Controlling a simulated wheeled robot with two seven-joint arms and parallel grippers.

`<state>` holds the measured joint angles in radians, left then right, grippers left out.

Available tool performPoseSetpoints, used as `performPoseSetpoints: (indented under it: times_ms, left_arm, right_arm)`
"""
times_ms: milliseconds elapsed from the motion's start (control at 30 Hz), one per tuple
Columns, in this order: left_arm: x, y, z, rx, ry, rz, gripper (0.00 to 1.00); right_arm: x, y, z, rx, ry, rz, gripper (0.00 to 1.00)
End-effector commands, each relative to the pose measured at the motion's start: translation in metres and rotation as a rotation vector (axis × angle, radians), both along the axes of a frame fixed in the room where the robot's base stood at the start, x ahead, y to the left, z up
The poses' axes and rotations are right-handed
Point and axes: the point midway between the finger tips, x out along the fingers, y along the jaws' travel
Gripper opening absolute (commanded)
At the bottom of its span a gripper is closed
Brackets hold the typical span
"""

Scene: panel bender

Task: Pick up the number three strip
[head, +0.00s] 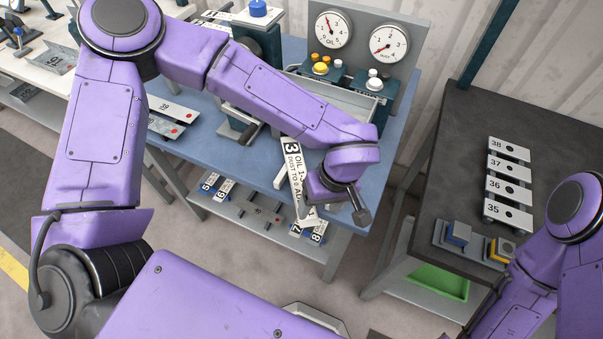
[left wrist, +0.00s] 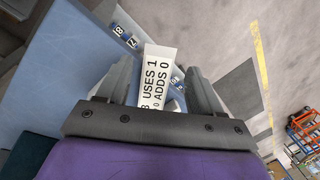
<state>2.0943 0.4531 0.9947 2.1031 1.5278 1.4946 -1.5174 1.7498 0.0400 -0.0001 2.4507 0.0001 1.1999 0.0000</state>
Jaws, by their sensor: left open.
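The number three strip (head: 294,165) is a white plate with a black "3" block and printed lines about oil and dust. It shows at the front edge of the blue bench, partly hidden by my left wrist. My left gripper (head: 296,191) is at the strip, with its pale fingers open on either side of it. In the left wrist view the strip (left wrist: 158,78) stands between the two grey fingers of the gripper (left wrist: 162,85), with visible gaps at both sides. I cannot tell what supports the strip. My right gripper is out of view.
The blue bench (head: 375,165) carries two gauges (head: 335,29) with buttons below. Several numbered strips (head: 305,233) lie on its lower shelf. A dark table (head: 455,150) at right holds plates 35 to 38 (head: 509,162). Grey plates (head: 172,107) lie at the bench's left.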

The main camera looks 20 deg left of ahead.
Motion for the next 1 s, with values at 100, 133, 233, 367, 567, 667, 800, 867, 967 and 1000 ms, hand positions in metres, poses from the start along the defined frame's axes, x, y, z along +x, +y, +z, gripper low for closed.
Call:
performPoseSetpoints:
  times_ms: [100, 133, 233, 367, 567, 667, 800, 867, 967, 1000]
  left_arm:
    - [-0.003, 0.003, -0.012, 0.001, 0.001, 0.003, 0.66]
    - [-0.004, 0.004, -0.016, 0.002, 0.003, 0.003, 0.66]
    - [-0.009, 0.006, -0.033, 0.001, 0.004, 0.003, 0.66]
    - [-0.011, 0.008, -0.054, 0.0, 0.001, 0.001, 0.66]
    - [-0.011, 0.009, -0.06, 0.0, -0.001, 0.0, 0.66]
    - [-0.011, 0.009, -0.06, 0.0, -0.001, 0.0, 0.66]
    - [-0.011, 0.009, -0.06, 0.0, -0.001, 0.0, 0.66]
    - [-0.011, 0.009, -0.06, 0.001, -0.001, 0.0, 0.66]
    - [-0.011, 0.009, -0.061, 0.001, -0.001, 0.0, 0.66]
    - [-0.011, 0.009, -0.061, 0.0, 0.0, 0.0, 0.66]
  right_arm:
    - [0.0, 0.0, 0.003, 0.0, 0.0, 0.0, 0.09]
    - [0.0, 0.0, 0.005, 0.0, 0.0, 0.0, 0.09]
    - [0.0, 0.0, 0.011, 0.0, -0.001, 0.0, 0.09]
    - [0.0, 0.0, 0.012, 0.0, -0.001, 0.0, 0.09]
    - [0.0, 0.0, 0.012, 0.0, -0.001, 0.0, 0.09]
    - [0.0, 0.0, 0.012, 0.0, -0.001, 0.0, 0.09]
    - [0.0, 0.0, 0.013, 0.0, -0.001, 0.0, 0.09]
    - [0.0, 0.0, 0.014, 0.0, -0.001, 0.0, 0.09]
    - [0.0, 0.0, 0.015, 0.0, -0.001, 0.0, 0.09]
    - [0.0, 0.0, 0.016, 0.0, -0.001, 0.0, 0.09]
